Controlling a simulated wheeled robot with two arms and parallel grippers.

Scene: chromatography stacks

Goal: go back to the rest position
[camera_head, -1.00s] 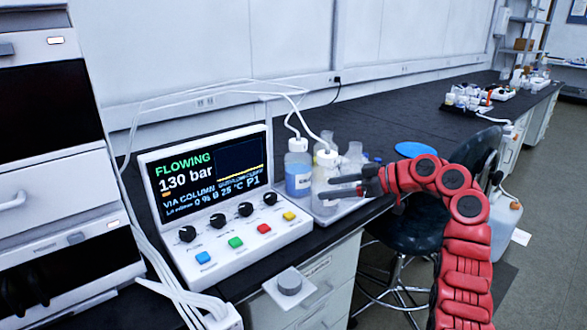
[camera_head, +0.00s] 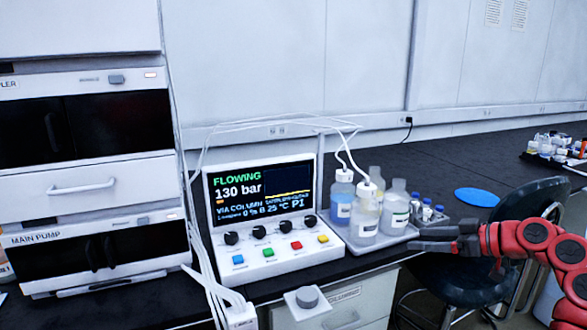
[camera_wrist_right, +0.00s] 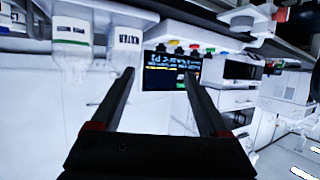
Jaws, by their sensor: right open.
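My right gripper (camera_head: 440,238) reaches in from the right in the head view. Its fingers point left, beside the front right corner of the bottle tray. In the right wrist view its two fingers (camera_wrist_right: 160,78) are apart with nothing between them. The control box (camera_head: 262,215) with its screen shows FLOWING and 130 bar and stands to the left of the bottles. It also shows, upside down, beyond the fingers in the right wrist view (camera_wrist_right: 172,60). My left gripper is not in view.
Several bottles (camera_head: 366,216) stand in a grey tray (camera_head: 372,250), with white tubes running into two caps. Stacked instruments (camera_head: 92,185) stand at the left. A blue disc (camera_head: 477,197) lies on the dark bench. A dark stool (camera_head: 455,280) stands below my right arm.

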